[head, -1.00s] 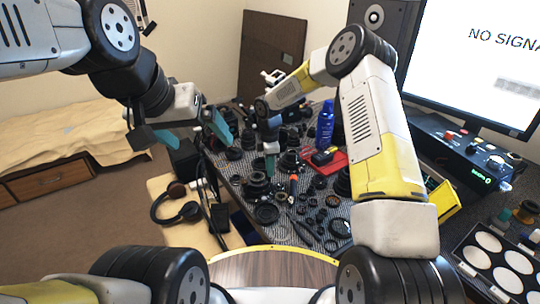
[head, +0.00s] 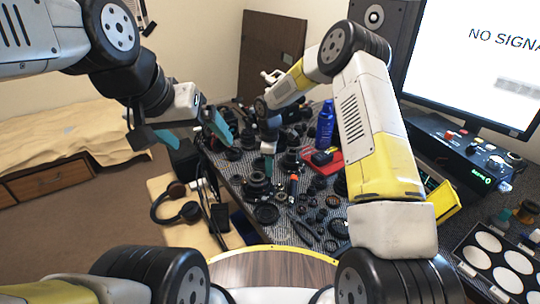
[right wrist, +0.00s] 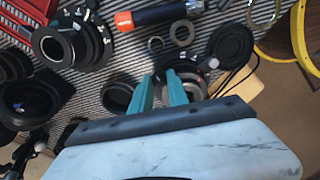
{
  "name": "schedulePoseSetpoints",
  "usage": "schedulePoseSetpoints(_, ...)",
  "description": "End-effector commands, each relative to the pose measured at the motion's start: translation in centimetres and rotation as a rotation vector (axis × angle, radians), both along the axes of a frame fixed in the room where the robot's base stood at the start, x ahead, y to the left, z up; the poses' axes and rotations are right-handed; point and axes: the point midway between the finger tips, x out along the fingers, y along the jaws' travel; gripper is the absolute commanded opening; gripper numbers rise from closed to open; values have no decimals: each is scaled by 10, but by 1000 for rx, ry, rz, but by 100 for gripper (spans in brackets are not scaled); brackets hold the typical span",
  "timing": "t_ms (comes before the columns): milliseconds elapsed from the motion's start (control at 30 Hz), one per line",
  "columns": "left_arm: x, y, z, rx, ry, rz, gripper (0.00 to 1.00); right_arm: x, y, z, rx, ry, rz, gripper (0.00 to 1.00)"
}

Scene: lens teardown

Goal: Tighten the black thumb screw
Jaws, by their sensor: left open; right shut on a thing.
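My right gripper (head: 268,162) reaches down among the lens parts on the mat in the head view. Its teal fingers also show in the right wrist view (right wrist: 160,80). They are close together and shut on a small dark thing, largely hidden between the tips. It may be the black thumb screw, but I cannot make out its shape or what it sits in. My left gripper (head: 192,132) is open and empty, raised at the left edge of the table, its teal fingers spread wide.
Lens rings and barrels crowd the striped mat (right wrist: 120,90). A blue bottle (head: 325,125) and a red tray (head: 336,160) stand right of my right gripper. An orange-tipped black tool (right wrist: 155,15) lies nearby. Headphones (head: 178,205) lie at the left. A monitor (head: 480,60) stands at the right.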

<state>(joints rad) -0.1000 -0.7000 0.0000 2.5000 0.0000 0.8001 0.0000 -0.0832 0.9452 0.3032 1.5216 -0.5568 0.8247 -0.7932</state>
Motion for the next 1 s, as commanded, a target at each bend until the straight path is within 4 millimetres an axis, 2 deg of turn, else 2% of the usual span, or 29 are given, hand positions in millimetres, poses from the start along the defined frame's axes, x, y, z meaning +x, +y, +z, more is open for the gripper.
schedulePoseSetpoints(67, 0, 0, 0, 0, 0, 0, 92, 1, 1, 1, 2, -3, 1, 0)
schedulePoseSetpoints(100, 0, 0, 0, 0, 0, 0, 92, 1, 1, 1, 2, -3, 1, 28)
schedulePoseSetpoints(200, 0, 0, 0, 0, 0, 0, 92, 1, 1, 1, 1, -2, 1, 43)
schedulePoseSetpoints(567, 0, 0, 0, 0, 0, 0, 92, 1, 0, 6, 1, -2, 1, 43)
schedulePoseSetpoints(900, 0, 0, 0, 0, 0, 0, 92, 1, 0, 60, 1, -5, 1, 43)
schedulePoseSetpoints(1000, 0, 0, 0, 0, 0, 0, 92, 1, 0, 71, 1, -4, 1, 43)
